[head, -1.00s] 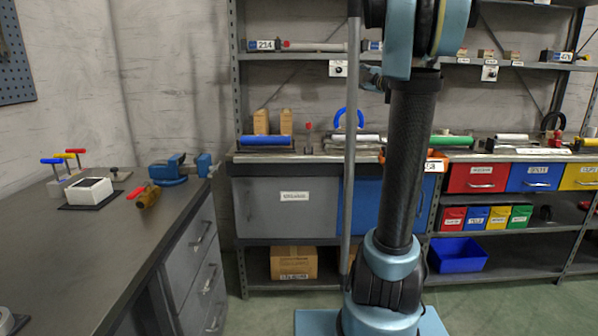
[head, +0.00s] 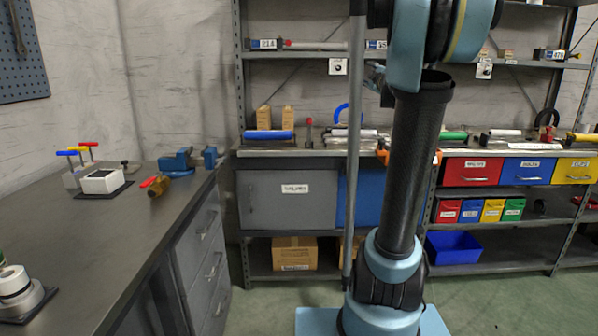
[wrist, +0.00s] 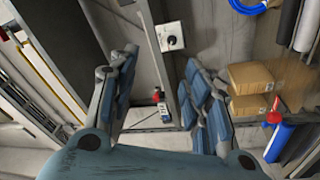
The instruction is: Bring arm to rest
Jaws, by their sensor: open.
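My gripper (wrist: 165,100) shows in the wrist view with its two blue-padded fingers spread apart. It is open and nothing is between the fingers. Behind the fingers are a shelf unit's post and a grey wall. In the head view my arm (head: 415,170) stands upright in front of the shelf unit. The gripper itself is not visible in the head view.
A dark workbench (head: 110,240) on the left carries a blue vise (head: 177,162), a white box (head: 102,181) and T-handled tools. The shelf unit (head: 240,200) behind my arm holds rollers, coloured bins and cardboard boxes (head: 294,254). Floor shows at lower right.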

